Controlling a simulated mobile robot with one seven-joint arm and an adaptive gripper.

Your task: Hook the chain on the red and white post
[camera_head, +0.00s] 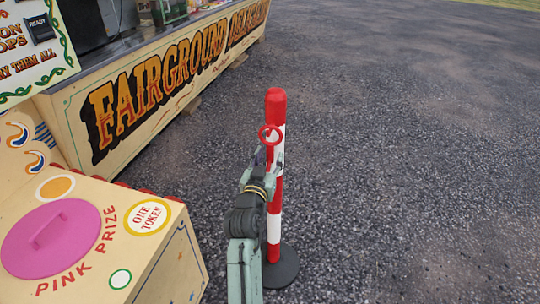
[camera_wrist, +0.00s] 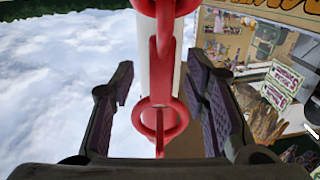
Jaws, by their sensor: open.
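The red and white post (camera_head: 277,190) stands upright on a dark round base (camera_head: 283,268) in the head view. A red chain shows as a ring (camera_head: 270,134) against the post's upper part. In the wrist view, several red chain links (camera_wrist: 160,124) run in a line in front of the white post (camera_wrist: 145,75). My gripper (camera_head: 270,160) is close to the post, just below the ring. In the wrist view my gripper (camera_wrist: 160,80) is open, with a dark finger on either side of the links and clear gaps. Whether the chain hangs on a hook is unclear.
A cream cabinet (camera_head: 185,262) with a pink lid (camera_head: 50,238) stands at the left front. A lettered fairground stall (camera_head: 160,85) runs behind it. The dark gravel ground (camera_head: 410,150) right of the post is clear.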

